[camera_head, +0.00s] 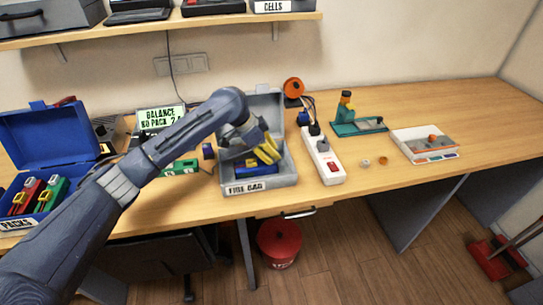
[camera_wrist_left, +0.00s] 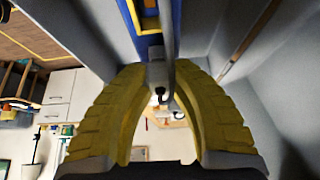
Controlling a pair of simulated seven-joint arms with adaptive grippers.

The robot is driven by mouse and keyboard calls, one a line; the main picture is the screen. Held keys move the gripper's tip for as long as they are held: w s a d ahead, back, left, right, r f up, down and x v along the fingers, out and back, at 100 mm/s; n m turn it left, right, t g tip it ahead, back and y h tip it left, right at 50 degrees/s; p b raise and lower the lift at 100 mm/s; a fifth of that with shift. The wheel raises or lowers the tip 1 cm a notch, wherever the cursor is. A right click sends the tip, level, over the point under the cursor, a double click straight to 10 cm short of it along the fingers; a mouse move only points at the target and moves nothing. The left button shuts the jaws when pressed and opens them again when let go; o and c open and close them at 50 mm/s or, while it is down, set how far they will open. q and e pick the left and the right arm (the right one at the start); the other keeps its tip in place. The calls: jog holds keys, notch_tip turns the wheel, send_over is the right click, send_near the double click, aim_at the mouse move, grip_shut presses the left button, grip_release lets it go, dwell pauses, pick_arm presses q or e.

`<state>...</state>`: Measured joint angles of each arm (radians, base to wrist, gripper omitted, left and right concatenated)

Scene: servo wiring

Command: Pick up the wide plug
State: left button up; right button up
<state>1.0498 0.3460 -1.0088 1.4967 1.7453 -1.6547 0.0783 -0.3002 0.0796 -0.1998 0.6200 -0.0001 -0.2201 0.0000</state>
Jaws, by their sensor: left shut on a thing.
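My left gripper (camera_head: 268,152) has yellow fingers and reaches down into the grey box labelled FIRE BAG (camera_head: 245,187). A blue pack (camera_head: 256,170) lies in the box just below the fingers. In the left wrist view, the fingers (camera_wrist_left: 158,90) are shut on a small dark grey plug (camera_wrist_left: 157,72). A thick grey lead (camera_wrist_left: 167,25) runs up from it beside the blue and yellow pack (camera_wrist_left: 149,22). The fingers hide part of the plug, and I cannot tell how wide it is. My right gripper is not in view.
The fire bag's raised lid (camera_head: 265,103) stands behind my gripper. A white power strip (camera_head: 323,160) is close on the right. A blue case of packs (camera_head: 45,140) and a charger with a green screen (camera_head: 160,118) are on the left.

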pick_arm(q)
jog(key=shift+r, duration=0.1)
notch_tip(320, 180, up, 20)
dwell(0.9)
